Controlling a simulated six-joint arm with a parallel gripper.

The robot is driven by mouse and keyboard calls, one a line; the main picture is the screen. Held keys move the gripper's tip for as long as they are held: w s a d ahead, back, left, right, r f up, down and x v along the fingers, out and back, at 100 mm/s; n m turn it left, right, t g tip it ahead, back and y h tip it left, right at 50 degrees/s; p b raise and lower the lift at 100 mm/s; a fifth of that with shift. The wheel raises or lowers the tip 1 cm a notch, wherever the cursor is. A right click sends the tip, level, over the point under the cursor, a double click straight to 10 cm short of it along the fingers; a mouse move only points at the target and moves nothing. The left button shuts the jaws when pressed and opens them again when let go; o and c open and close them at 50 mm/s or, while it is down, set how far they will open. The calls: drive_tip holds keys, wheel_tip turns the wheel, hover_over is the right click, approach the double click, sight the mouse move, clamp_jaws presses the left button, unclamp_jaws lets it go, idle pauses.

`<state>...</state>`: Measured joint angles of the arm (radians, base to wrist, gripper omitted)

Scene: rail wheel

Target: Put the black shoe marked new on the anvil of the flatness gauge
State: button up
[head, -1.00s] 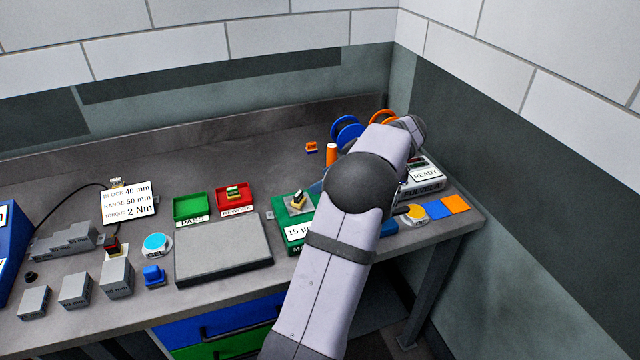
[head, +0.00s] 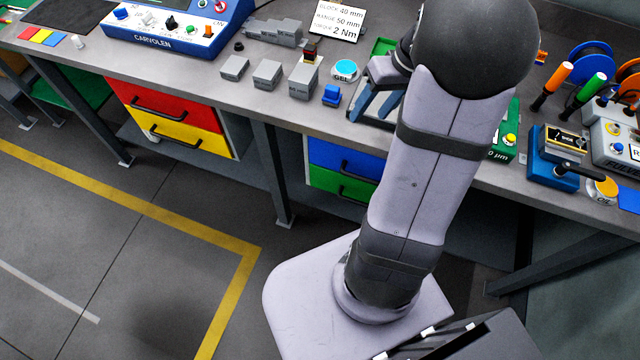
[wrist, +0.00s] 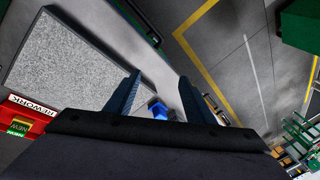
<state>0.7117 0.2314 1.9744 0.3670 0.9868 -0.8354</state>
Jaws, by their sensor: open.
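My gripper (head: 374,106) is open and empty over the grey plate, near the bench's front edge. In the wrist view its two blue fingers (wrist: 158,90) stand apart with nothing between them. A piece marked NEW (wrist: 20,128) shows at the lower left of the wrist view, by the red REWORK tray (wrist: 38,110); its lower part is cut off by my gripper's body. The green flatness gauge (head: 502,152) is mostly behind my arm in the head view. Its anvil is hidden, and only the end of its reading, "0 µm", shows.
The grey plate (wrist: 75,62) lies left of my fingers. A blue knobbed piece (head: 331,95) and several grey blocks (head: 267,74) stand along the front edge. Right of the gauge are a blue fixture (head: 548,172) holding a black-and-gold block, and upright orange and green handles (head: 590,86).

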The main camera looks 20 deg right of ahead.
drive_tip(key=s+a+f+g+h, duration=0.1)
drive_tip(key=s+a+f, duration=0.1)
drive_tip(key=s+a, duration=0.3)
drive_tip(key=s+a+f+n+g+h, duration=0.1)
drive_tip(key=s+a, duration=0.4)
drive_tip(key=a, duration=0.8)
drive_tip(key=shift+s+f+h, duration=0.2)
drive_tip(key=shift+f+h, duration=0.2)
drive_tip(key=shift+f, duration=0.45)
wheel_tip(320, 180, down, 7)
drive_tip(key=b, duration=0.6)
drive_tip(key=shift+b, duration=0.4)
wheel_tip(320, 180, down, 25)
drive_tip(key=b, duration=2.5)
drive_tip(key=shift+r, duration=0.1)
